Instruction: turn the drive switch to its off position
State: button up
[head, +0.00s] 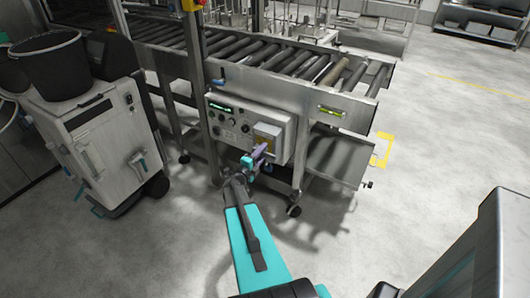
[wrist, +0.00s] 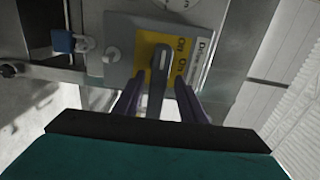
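The drive switch is a grey lever handle (wrist: 157,82) on a yellow plate (wrist: 181,60) with black lettering, on a grey box of the control panel. In the wrist view the handle points down the picture, towards me. Which marking it points at, I cannot tell. My gripper (wrist: 158,76) is open, with one purple finger on each side of the handle and a visible gap to each. In the head view my gripper (head: 257,157) is at the front of the panel's grey box (head: 267,133) and covers the switch.
The control panel (head: 232,125) hangs under a roller conveyor (head: 290,62). A blue padlock (wrist: 64,42) and a grey knob (wrist: 111,56) are left of the switch in the wrist view. A white cart (head: 100,135) with a black bin (head: 50,68) stands left. Floor at right is clear.

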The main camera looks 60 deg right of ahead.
jog(key=shift+s, duration=0.1)
jog(key=shift+a+f, duration=0.1)
jog(key=shift+s+a, duration=0.15)
jog(key=shift+a, duration=0.8)
jog(key=a+b, duration=0.2)
jog(key=a, duration=0.9)
jog(key=shift+s+a, duration=0.3)
jog(key=shift+s, duration=0.05)
jog(key=shift+w, duration=0.1)
